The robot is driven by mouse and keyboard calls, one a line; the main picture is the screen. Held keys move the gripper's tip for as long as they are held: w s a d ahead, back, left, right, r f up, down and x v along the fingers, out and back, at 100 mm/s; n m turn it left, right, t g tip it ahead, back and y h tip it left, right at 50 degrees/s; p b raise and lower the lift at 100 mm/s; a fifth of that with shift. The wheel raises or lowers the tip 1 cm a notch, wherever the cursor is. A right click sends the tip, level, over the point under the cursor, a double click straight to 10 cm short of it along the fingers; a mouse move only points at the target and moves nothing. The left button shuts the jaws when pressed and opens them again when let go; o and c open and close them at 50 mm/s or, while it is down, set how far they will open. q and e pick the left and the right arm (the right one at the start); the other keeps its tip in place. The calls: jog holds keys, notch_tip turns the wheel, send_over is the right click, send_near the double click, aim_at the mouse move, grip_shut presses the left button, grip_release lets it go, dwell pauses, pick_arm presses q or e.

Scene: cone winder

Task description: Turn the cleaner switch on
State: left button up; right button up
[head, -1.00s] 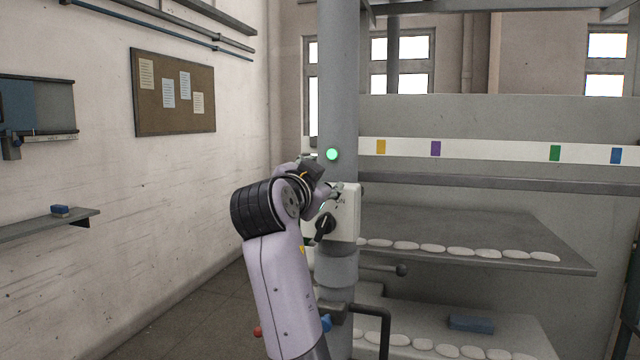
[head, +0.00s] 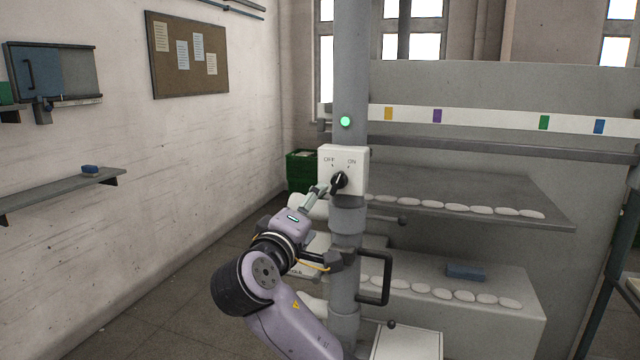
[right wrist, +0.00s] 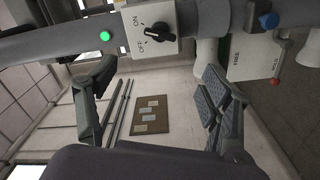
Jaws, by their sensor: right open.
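The switch box (head: 357,182) is white, marked OFF on the left and ON on the right, and fixed to a grey post. Its black knob (head: 340,181) sits below the labels. It also shows in the right wrist view (right wrist: 158,32), turned sideways, with a pale mark towards the label side; I cannot tell exactly which label it meets. A green lamp (head: 345,121) glows above the box. My right gripper (head: 318,196) is at the knob's lower left; in the right wrist view its fingers (right wrist: 160,72) are wide apart with nothing between them. My left gripper is out of view.
The grey post (head: 347,225) carries a black bent handle (head: 387,278) below the box. Machine shelves (head: 470,190) with several white pieces lie to the right. A green crate (head: 300,170) stands behind. A wall shelf (head: 50,194) is at left.

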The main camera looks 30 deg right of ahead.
aim_at(336, 185)
jog(key=p+x, duration=0.6)
jog(key=x, duration=1)
jog(key=shift+r+p, duration=0.1)
jog(key=shift+p, duration=0.3)
jog(key=shift+w+d, duration=0.45)
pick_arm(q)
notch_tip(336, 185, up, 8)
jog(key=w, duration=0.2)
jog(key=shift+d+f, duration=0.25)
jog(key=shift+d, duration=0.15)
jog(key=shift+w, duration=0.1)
pick_arm(e)
jog(key=shift+c, duration=0.3)
